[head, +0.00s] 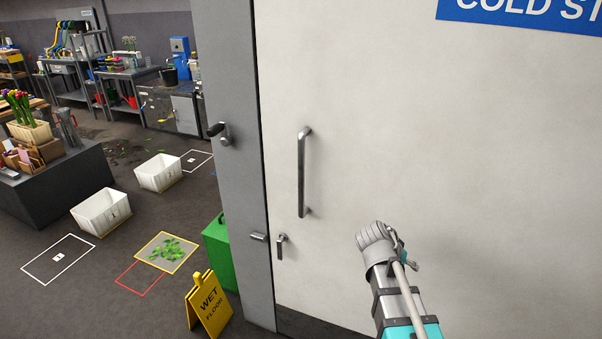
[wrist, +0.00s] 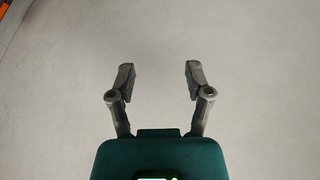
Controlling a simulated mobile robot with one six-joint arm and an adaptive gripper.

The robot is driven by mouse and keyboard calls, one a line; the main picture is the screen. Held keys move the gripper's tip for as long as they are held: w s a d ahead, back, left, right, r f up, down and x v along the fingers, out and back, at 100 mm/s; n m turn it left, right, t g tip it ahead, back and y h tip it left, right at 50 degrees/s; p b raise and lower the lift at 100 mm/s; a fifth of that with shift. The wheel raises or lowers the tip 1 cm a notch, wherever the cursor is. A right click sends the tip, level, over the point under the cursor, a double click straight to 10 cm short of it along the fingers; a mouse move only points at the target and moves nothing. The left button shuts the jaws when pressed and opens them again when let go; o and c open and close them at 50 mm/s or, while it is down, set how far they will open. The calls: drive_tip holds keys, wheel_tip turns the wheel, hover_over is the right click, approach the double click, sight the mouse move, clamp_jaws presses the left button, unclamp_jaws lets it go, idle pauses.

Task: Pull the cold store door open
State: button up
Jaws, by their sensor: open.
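The cold store door (head: 400,130) is a large off-white panel in the head view, and it looks shut against its grey frame (head: 239,170). A vertical metal bar handle (head: 302,172) is on its left part. A small metal lever (head: 281,246) sits below the handle, beside a small catch (head: 259,237) on the frame. My arm stands in front of the door, right of and below the handle. In the wrist view my gripper (wrist: 160,80) is open and empty, facing a plain pale surface. Its fingers are not clear in the head view.
A yellow wet-floor sign (head: 209,304) and a green bin (head: 221,252) stand left of the door frame. A dark lever (head: 218,131) is on the frame. White crates (head: 103,212) and floor markings lie further left, with open floor between.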

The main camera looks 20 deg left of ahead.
drive_tip(key=w+a+r+t, duration=0.2)
drive_tip(key=a+r+t, duration=0.2)
drive_tip(key=a, duration=0.6)
drive_tip(key=t+y+p, duration=0.1)
drive_tip(key=t+y, duration=0.2)
drive_tip(key=t, duration=0.5)
approach(299, 175)
drive_tip(key=s, duration=0.2)
drive_tip(key=shift+s+a, duration=0.3)
drive_tip(key=shift+s, duration=0.1)
drive_tip(key=shift+w, duration=0.1)
drive_tip(key=w+d, duration=0.1)
drive_tip(key=w, duration=0.3)
drive_tip(key=w+d, duration=0.1)
drive_tip(key=w, duration=0.8)
drive_tip(key=shift+w+d+f, duration=0.1)
drive_tip(key=shift+w+d, duration=0.1)
drive_tip(key=shift+d, duration=0.2)
clamp_jaws()
